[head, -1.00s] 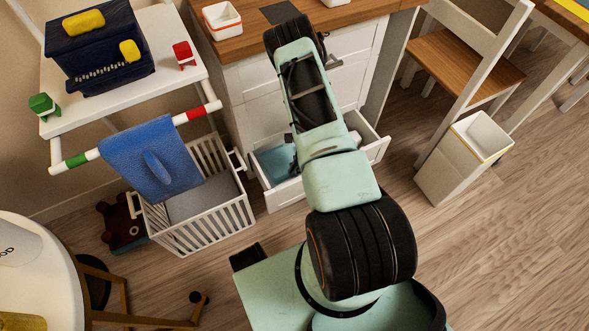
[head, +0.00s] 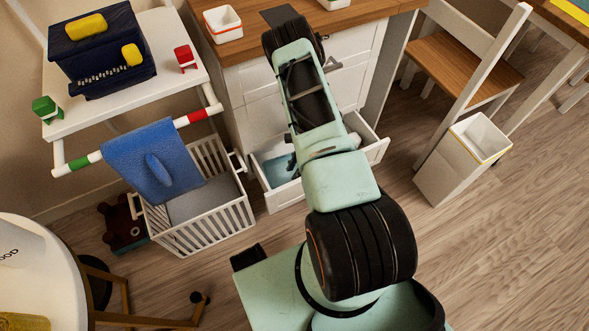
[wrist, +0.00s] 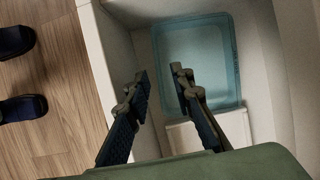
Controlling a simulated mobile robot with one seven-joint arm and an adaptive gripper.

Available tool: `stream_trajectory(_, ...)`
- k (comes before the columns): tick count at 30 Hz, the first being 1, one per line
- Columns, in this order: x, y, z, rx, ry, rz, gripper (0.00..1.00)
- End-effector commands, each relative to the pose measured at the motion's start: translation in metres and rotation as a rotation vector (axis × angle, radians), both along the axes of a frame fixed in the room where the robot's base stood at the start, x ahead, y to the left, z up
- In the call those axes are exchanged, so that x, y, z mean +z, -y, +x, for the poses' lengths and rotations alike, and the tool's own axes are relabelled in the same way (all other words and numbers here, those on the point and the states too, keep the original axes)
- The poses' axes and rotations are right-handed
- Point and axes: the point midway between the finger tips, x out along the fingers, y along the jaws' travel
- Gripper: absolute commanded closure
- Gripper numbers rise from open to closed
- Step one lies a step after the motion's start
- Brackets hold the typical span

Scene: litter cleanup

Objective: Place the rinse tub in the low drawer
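The rinse tub is a translucent blue, shallow tub (wrist: 205,50) lying in the open low drawer (wrist: 118,60). In the head view the tub (head: 279,171) shows at the drawer's left end, partly hidden by my arm. The white drawer (head: 287,195) is pulled out below the counter. My gripper (wrist: 160,76) is open, its two fingers apart with nothing between the tips that I can see clearly. The fingers are over the tub's left side, one toward the drawer wall, the other over the tub's inside. I cannot tell whether they touch it.
A white item (wrist: 205,134) lies beside the tub in the drawer. A white slatted basket (head: 215,225) stands left of the drawer, under a rail with a blue cloth (head: 150,160). A white bin (head: 463,158) stands to the right. Floor between drawer and bin is clear.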

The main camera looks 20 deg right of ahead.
Motion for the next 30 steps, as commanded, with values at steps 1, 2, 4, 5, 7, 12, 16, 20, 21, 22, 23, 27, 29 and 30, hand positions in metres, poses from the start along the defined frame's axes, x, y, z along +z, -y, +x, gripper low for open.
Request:
stream_trajectory(1, 0.017, 0.006, 0.001, -0.002, 0.002, -0.001, 0.78)
stream_trajectory(2, 0.024, 0.009, 0.002, -0.004, 0.004, -0.001, 0.78)
stream_trajectory(4, 0.040, 0.016, 0.002, -0.003, 0.003, -0.001, 0.78)
stream_trajectory(5, 0.047, 0.018, 0.002, -0.004, 0.004, -0.001, 0.78)
stream_trajectory(7, 0.062, 0.025, 0.002, -0.004, 0.004, -0.001, 0.78)
stream_trajectory(12, 0.091, 0.037, 0.001, -0.004, 0.001, 0.000, 0.78)
stream_trajectory(16, 0.104, 0.043, 0.000, -0.001, 0.001, 0.000, 0.78)
stream_trajectory(20, 0.110, 0.045, 0.001, -0.001, 0.001, 0.000, 0.78)
stream_trajectory(21, 0.110, 0.046, 0.000, -0.002, 0.000, 0.000, 0.78)
stream_trajectory(22, 0.110, 0.046, 0.000, -0.002, -0.001, 0.000, 0.78)
stream_trajectory(23, 0.110, 0.046, 0.000, -0.002, -0.001, 0.000, 0.78)
stream_trajectory(27, 0.110, 0.046, 0.000, -0.002, -0.001, 0.000, 0.78)
stream_trajectory(29, 0.110, 0.046, 0.000, -0.002, -0.001, 0.000, 0.78)
stream_trajectory(30, 0.110, 0.046, 0.000, -0.002, -0.001, 0.000, 0.78)
